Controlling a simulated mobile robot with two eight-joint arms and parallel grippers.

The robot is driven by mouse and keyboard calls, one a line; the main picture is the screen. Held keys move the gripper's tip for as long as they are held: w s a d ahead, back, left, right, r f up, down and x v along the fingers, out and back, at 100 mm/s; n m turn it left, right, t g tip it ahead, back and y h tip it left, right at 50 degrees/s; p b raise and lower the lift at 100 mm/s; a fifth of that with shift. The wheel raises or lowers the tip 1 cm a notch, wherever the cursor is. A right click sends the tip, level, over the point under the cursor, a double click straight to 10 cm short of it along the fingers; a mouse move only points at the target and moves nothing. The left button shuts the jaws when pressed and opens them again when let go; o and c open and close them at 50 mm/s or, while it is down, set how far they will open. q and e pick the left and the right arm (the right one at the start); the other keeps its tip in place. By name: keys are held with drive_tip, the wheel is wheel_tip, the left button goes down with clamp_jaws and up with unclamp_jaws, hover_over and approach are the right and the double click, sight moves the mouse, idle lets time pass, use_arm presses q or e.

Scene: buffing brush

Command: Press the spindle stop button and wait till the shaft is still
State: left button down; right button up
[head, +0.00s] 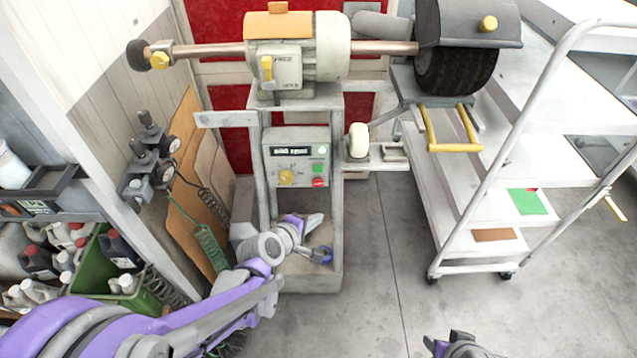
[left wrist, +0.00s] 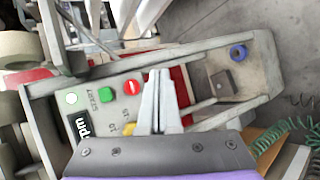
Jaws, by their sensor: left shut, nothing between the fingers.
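The grey control panel (head: 300,150) is on the front of the machine stand, with a dark display (head: 296,151), a yellow knob (head: 286,176), a green button (head: 318,168) and a red button (head: 318,182) below it. In the left wrist view the red button (left wrist: 131,87) is beside the green button (left wrist: 105,94). My left gripper (head: 317,220) is shut and empty, below and apart from the panel; its fingers (left wrist: 158,80) show in the wrist view. The copper shaft (head: 205,50) runs through the motor; whether it turns cannot be told. My right gripper (head: 457,345) is partly cut off at the bottom.
A black brush wheel (head: 455,72) under a grey hood is on the right shaft end. A white shelf cart (head: 470,200) stands at right. Coiled hoses (head: 210,245) and bottles are at left. A blue ring (left wrist: 237,51) lies on the stand's base. The middle floor is clear.

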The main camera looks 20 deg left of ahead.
use_arm(q)
drive_tip(key=w+a, duration=0.2)
drive_tip(key=w, duration=0.6)
drive_tip(key=shift+w+a, duration=0.25)
idle(1.9)
drive_tip(key=shift+w+a, duration=0.1)
drive_tip(key=shift+w, duration=0.3)
drive_tip(key=shift+w+a, duration=0.1)
drive_tip(key=shift+w, duration=0.3)
idle(0.5)
drive_tip(key=shift+s, duration=0.1)
drive_tip(key=shift+s+d, duration=0.2)
drive_tip(key=shift+s, duration=0.5)
drive_tip(key=shift+s+d, duration=0.25)
drive_tip(key=shift+s, duration=0.55)
drive_tip(key=shift+s+d, duration=0.2)
drive_tip(key=shift+s, duration=0.65)
drive_tip(key=shift+s+d, duration=0.25)
drive_tip(key=shift+s, duration=0.55)
